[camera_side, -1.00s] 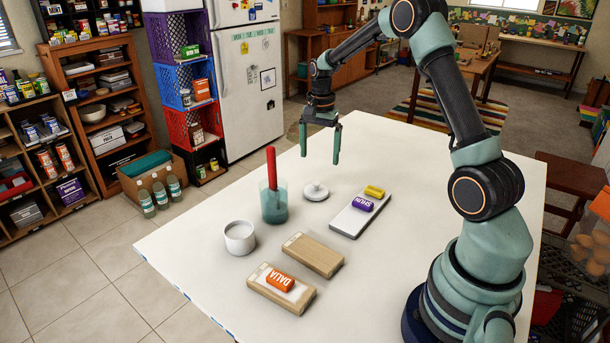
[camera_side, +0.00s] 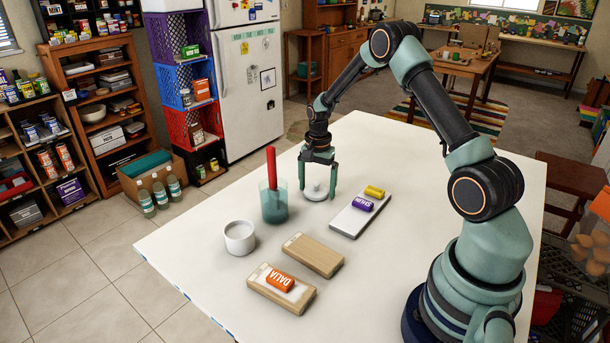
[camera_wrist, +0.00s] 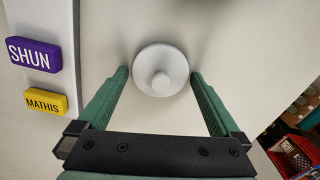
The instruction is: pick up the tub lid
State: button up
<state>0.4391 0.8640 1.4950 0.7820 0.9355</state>
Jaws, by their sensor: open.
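The tub lid (camera_side: 315,192) is a small round white disc with a knob, lying on the white table. In the wrist view the lid (camera_wrist: 161,70) sits between and slightly beyond my fingertips. My gripper (camera_side: 318,196) is open, pointing down, with one finger on each side of the lid; it also shows in the wrist view (camera_wrist: 160,75). I cannot tell whether the fingers touch the lid. A white open tub (camera_side: 240,238) stands on the table, left of and nearer than the lid.
A teal cup (camera_side: 273,210) with a red-handled tool stands close left of my gripper. A white board (camera_side: 346,222) with purple SHUN and yellow MATHIS blocks lies to the right. Two wooden boards (camera_side: 313,255) (camera_side: 262,292) lie nearer, one bearing an orange DALIA block.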

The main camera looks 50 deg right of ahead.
jog(key=c, duration=1.1)
